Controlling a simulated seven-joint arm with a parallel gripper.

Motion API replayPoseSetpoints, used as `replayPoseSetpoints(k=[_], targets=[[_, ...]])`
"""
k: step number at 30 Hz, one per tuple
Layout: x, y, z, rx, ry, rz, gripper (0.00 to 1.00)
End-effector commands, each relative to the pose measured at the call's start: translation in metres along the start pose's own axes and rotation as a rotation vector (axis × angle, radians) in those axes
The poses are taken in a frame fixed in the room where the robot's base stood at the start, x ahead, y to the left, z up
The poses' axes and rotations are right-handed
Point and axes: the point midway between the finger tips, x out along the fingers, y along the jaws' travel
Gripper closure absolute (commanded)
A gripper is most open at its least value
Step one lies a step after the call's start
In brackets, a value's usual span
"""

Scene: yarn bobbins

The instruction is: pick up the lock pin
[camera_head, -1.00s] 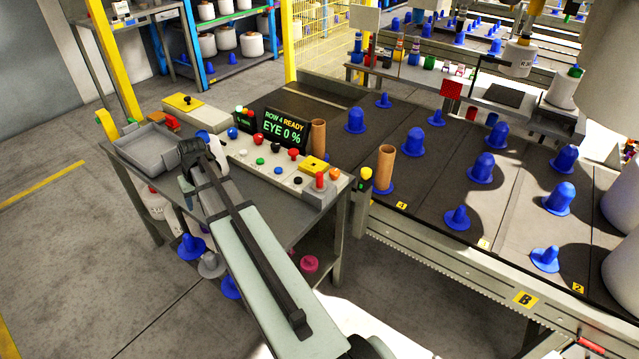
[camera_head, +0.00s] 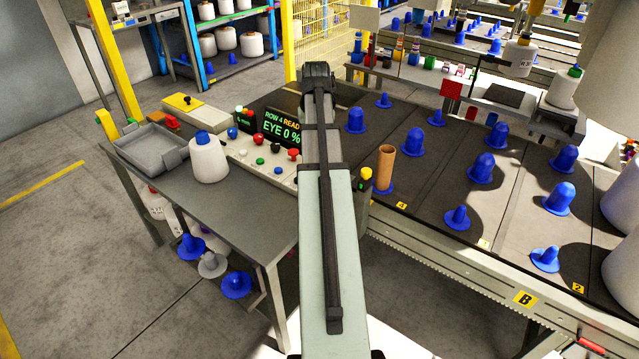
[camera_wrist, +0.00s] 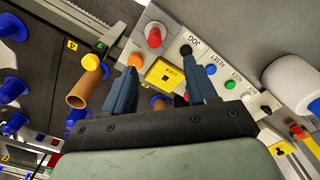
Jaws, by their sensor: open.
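In the wrist view a red-topped peg (camera_wrist: 155,37) stands upright in a grey block at the panel's end; I take it for the lock pin, though no label on it can be read. A yellow plate (camera_wrist: 163,73) whose lettering looks like "LOCK" lies beside it. My gripper (camera_wrist: 158,61) is open and empty, its two blue-grey fingers apart above the panel, with the plate showing between them and the peg past the fingertips. In the head view my arm hides the peg and the plate, and my gripper's fingers do not show.
A white bobbin (camera_head: 209,160) stands on the grey table beside a grey tray (camera_head: 152,147). Panel buttons surround a display (camera_head: 280,127). A brown tube (camera_head: 386,166) stands on the dark machine bed at right, among several blue bobbin holders. Bare tabletop (camera_head: 240,205) lies front left.

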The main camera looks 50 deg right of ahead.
Motion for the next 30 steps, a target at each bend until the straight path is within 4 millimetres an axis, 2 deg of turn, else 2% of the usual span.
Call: replayPoseSetpoints(k=[5,21,30], targets=[[0.002,0.010,0.003,0.013,-0.006,0.002,0.43],[0.072,0.009,0.003,0.012,-0.006,0.002,0.43],[0.084,0.009,0.002,0.012,-0.005,0.002,0.43]])
